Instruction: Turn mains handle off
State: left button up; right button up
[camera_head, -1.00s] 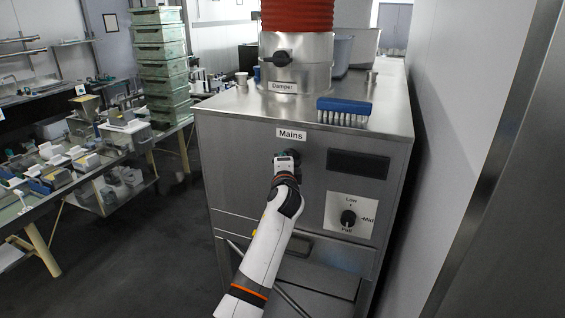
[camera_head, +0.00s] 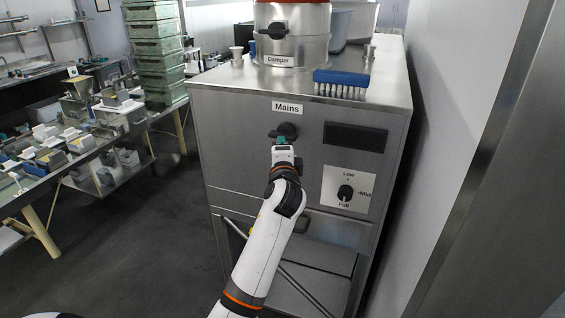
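The black mains handle (camera_head: 286,130) is on the front of the steel cabinet, just under the "Mains" label (camera_head: 287,108). Its lever appears to lie roughly level, with its end toward the left. My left gripper (camera_head: 284,143) is just below the handle, pointing up at it, with teal fingertips close to its lower edge. I cannot tell whether the fingertips touch it or how far apart they are. My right gripper is not in view.
A blue brush (camera_head: 342,78) lies on the cabinet top (camera_head: 220,76). A damper handle (camera_head: 275,30) is on the pipe above. A Low/Mid/Full knob (camera_head: 345,192) is to the lower right. A wall (camera_head: 455,110) stands close on the right; tables are at left.

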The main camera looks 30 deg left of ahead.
pick_arm(q)
jog(key=shift+b+v, duration=0.3)
jog(key=shift+v, duration=1.75)
